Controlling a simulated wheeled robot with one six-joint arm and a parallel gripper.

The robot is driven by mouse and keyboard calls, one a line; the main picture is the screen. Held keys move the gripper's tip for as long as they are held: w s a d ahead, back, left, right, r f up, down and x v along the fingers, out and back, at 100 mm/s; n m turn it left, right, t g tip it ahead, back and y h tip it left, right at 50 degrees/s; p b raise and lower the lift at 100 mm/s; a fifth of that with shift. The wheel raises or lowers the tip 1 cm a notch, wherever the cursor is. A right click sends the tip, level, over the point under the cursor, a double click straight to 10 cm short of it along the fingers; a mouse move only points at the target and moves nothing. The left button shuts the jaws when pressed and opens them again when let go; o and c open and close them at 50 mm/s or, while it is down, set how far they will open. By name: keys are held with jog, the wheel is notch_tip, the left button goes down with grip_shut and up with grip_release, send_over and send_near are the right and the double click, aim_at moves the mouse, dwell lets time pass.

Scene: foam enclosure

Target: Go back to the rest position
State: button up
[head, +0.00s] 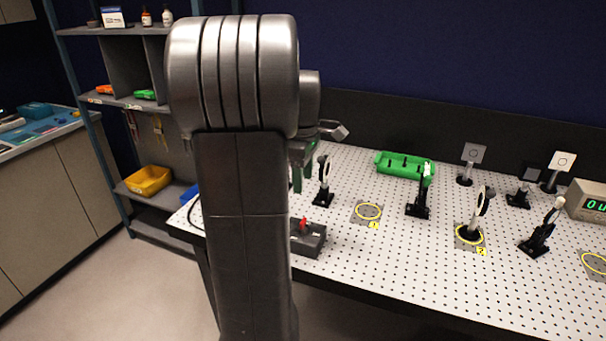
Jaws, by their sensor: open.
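My own arm fills the left middle of the head view and hides part of the bench behind it. My gripper (303,172) shows only in part, just right of the arm, above the left part of the perforated white bench (375,270). Its greenish fingers point down and look open, with nothing seen between them. A black-mounted round optic (324,181) stands close to its right in the picture. I cannot tell the exact gap between them.
A dark box with a red switch (308,237) sits at the bench's left front. Yellow ring marks (368,211), several optic mounts (419,193) and a green tray (404,165) stand rightward. A shelf with a yellow bin (148,181) is left; floor (150,285) is clear.

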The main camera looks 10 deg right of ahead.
aim_at(303, 220)
jog(key=shift+r, duration=0.3)
notch_tip(303, 220, down, 14)
jog(key=shift+p, duration=0.35)
dwell(0.3)
jog(key=shift+r, duration=0.1)
